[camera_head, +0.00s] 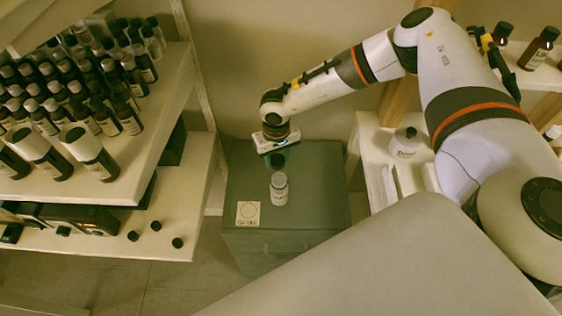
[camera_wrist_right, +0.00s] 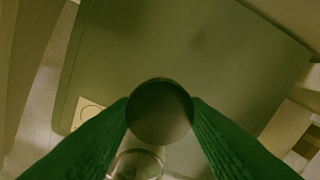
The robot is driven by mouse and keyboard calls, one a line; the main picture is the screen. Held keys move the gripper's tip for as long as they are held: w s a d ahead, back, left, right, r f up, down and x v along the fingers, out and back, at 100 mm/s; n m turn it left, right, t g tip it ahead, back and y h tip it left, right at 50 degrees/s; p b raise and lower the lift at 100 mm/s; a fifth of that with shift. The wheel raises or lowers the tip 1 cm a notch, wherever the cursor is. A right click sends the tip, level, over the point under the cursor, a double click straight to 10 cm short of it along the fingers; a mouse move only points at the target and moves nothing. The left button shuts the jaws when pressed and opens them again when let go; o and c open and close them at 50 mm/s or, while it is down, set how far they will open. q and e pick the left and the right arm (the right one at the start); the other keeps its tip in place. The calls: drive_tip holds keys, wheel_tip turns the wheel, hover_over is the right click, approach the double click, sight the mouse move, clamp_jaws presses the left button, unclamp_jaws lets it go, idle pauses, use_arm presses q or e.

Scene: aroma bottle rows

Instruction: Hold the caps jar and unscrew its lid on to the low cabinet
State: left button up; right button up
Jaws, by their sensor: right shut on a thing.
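The caps jar (camera_head: 279,190) is a small clear jar standing upright on the green low cabinet (camera_head: 315,215). My right gripper (camera_head: 277,158) is just behind the jar in the head view. In the right wrist view its green fingers (camera_wrist_right: 160,115) are shut on a dark round lid (camera_wrist_right: 160,112), held apart from the jar. The jar's round glass rim (camera_wrist_right: 136,164) shows below the lid there, partly hidden by a finger. What is inside the jar is too unclear to tell. My left gripper is not in view.
A pale label with a circle (camera_head: 248,213) lies on the cabinet's left front corner. Shelves with rows of dark bottles (camera_head: 75,90) stand at left, with several loose black caps (camera_head: 155,226) below. A white container (camera_head: 407,143) is at right. The cabinet top around the jar is mostly free.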

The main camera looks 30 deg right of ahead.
wheel_tip(320, 180, down, 10)
drive_tip(key=b, duration=0.7)
drive_tip(key=shift+w+r, duration=0.1)
drive_tip(key=shift+r, duration=0.3)
drive_tip(key=o, duration=1.1)
wheel_tip(320, 180, up, 12)
drive_tip(key=p, duration=1)
